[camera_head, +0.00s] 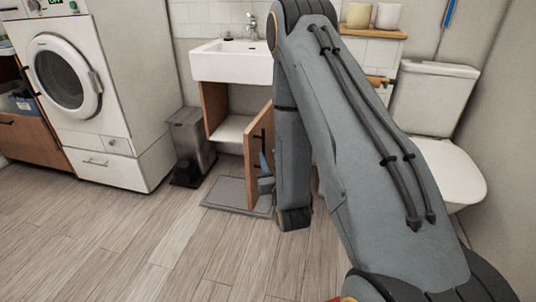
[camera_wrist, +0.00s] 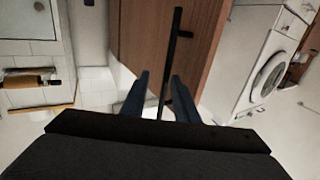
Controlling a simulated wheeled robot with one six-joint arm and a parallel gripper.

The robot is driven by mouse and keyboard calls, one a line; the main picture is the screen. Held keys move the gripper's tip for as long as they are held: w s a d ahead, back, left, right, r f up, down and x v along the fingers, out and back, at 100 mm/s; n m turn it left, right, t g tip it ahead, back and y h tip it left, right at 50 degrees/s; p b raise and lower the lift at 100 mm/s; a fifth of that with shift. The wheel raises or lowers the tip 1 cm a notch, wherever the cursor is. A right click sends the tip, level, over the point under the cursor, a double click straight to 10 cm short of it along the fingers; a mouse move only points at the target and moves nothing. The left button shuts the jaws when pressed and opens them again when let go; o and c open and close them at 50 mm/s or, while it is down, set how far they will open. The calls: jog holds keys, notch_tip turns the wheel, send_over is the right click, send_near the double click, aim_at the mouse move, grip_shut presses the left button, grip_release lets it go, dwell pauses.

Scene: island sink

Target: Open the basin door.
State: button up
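The basin door (camera_head: 259,143) is a brown wooden panel under the white sink. It stands swung outward, and the cabinet inside shows to its left. In the wrist view the door (camera_wrist: 150,38) fills the upper middle, with a long black bar handle (camera_wrist: 174,45) on it. My gripper (camera_wrist: 159,95) has its two blue-grey fingers apart, one on each side of the handle's lower part in the picture. I cannot tell whether they touch it. In the head view my gripper (camera_head: 265,172) is low beside the door, partly hidden by my arm.
A grey bin (camera_head: 190,140) stands left of the cabinet, beside the washing machine (camera_head: 75,85). A grey mat (camera_head: 228,193) lies on the floor below the basin (camera_head: 232,64). A toilet (camera_head: 450,165) is at the right. Wooden floor in front of the cabinet is clear.

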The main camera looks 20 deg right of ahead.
jog(key=s, duration=0.4)
jog(key=shift+s+a, duration=0.25)
jog(key=shift+s, duration=0.15)
jog(key=w+a+g, duration=0.1)
jog(key=w+a+r+g+y, duration=0.1)
jog(key=a, duration=0.1)
jog(key=w+a+r+n+g, duration=0.1)
jog(key=a+g, duration=0.1)
jog(key=shift+w+a+y, duration=0.1)
jog(key=shift+a+y, duration=0.15)
jog(key=shift+y, duration=0.05)
jog(key=s+a+r+n+g+y, duration=0.1)
jog(key=s+a+r+g, duration=0.2)
jog(key=s+a+g, duration=0.25)
jog(key=s+a+r+n+g, duration=0.1)
jog(key=s+a+r+g, duration=0.2)
jog(key=s, duration=0.6)
jog(key=s+r+n+g, duration=0.1)
jog(key=s+r+g, duration=0.25)
jog(key=s, duration=0.45)
jog(key=s+a+r+g, duration=0.2)
jog(key=s+r, duration=0.3)
jog(key=s, duration=0.4)
jog(key=s+d+r+m+p, duration=0.1)
jog(key=d+r+m+p, duration=0.1)
jog(key=d+r+p, duration=0.8)
jog(key=r+p, duration=0.1)
jog(key=p, duration=0.8)
jog(key=shift+m+h+p, duration=0.4)
